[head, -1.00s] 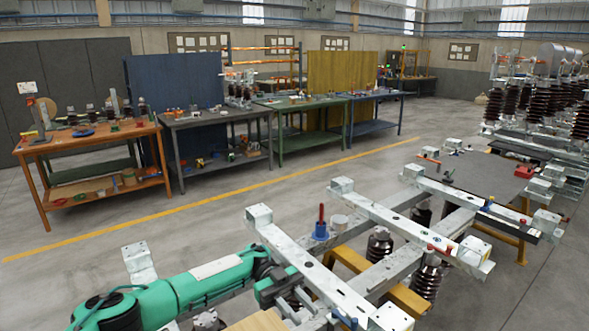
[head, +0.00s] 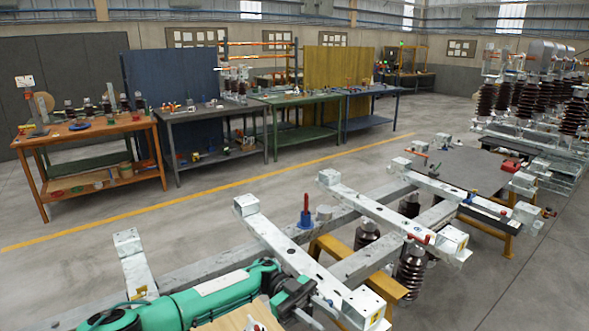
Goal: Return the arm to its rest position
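My green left arm comes in from the lower left and lies low in the head view. Its dark wrist end, with my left gripper (head: 303,304), is beside the near end of a grey steel frame (head: 290,247). The fingers are too dark and small to tell open from shut, and I cannot tell whether they touch the frame. My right arm and gripper are out of view.
Dark ribbed insulators (head: 411,270) stand under the frame's crossing beams, near a yellow trestle (head: 388,287). A blue base with a red handle (head: 305,212) stands on a beam. A wooden board (head: 243,318) is at the bottom. Workbenches (head: 88,140) line the back; the floor between is clear.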

